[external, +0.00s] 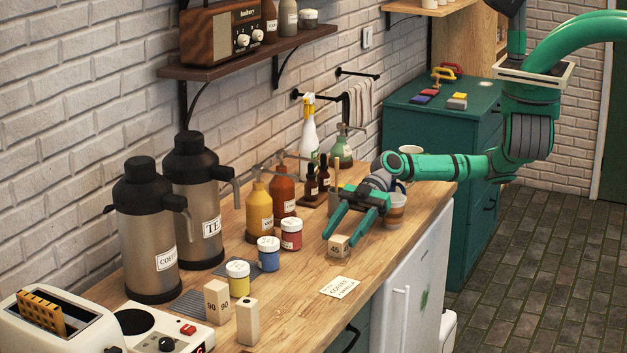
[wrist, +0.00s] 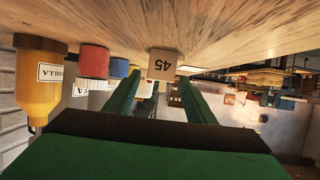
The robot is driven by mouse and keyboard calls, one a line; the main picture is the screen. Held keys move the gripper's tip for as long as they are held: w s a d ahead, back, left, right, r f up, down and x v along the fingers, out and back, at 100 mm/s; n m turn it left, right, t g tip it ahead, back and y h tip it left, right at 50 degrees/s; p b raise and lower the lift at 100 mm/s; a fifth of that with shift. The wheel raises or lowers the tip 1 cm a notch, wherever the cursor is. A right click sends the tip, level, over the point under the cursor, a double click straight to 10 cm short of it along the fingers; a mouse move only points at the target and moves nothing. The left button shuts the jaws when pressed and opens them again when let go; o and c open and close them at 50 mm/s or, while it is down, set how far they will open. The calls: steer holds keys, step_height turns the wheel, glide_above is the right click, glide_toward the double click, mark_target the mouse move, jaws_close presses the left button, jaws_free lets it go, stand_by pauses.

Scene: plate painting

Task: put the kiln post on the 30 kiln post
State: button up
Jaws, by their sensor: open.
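A small wooden kiln post marked 45 (external: 336,247) stands on the wooden counter, and it shows upside down in the wrist view (wrist: 165,64). My gripper (external: 339,238) is open, its green fingertips at either side of this post; I cannot tell if they touch it. The fingers also show in the wrist view (wrist: 160,82). A taller post marked 90 (external: 216,302) stands at the front left of the counter. Another tall post (external: 247,321) stands beside it, with no readable number. No number 30 is readable on any post.
Blue (external: 268,254), red (external: 291,234) and yellow (external: 238,279) jars stand left of my gripper. A paper card (external: 339,287) lies in front of the 45 post. A striped cup (external: 394,210) is close behind my gripper. Bottles and flasks line the wall.

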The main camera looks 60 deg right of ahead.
steer(key=shift+o, duration=0.4)
steer(key=v, duration=0.5)
steer(key=shift+s+f, duration=0.1)
steer(key=shift+s, duration=0.05)
steer(key=shift+a, duration=0.1)
